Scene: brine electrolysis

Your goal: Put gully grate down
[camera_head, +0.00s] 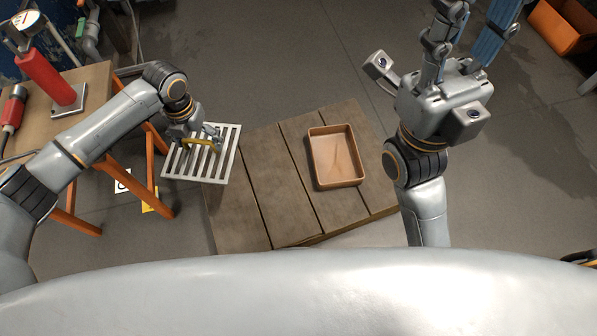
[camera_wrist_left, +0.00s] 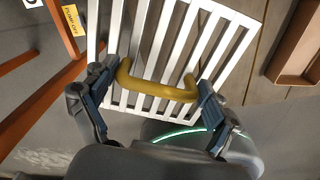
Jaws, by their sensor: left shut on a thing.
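The gully grate (camera_head: 206,165) is a pale slatted panel with a yellow handle (camera_head: 198,141). My left gripper (camera_head: 199,136) is shut on this handle. In the left wrist view, the handle (camera_wrist_left: 155,87) lies between the two fingers, with the grate's slats (camera_wrist_left: 178,45) behind it. The grate appears raised, beside the left end of the wooden platform (camera_head: 268,165) and partly overlapping its corner in the picture. Whether it touches anything below is unclear. My right gripper (camera_head: 468,18) is open and empty, fingers towards the top of the picture.
An orange-brown tray (camera_head: 337,160) sits on the platform's right half. The planks left of it are bare. A workbench (camera_head: 92,92) with orange legs and a red cylinder (camera_head: 47,78) stands at left. An orange crate (camera_head: 562,25) is at top right.

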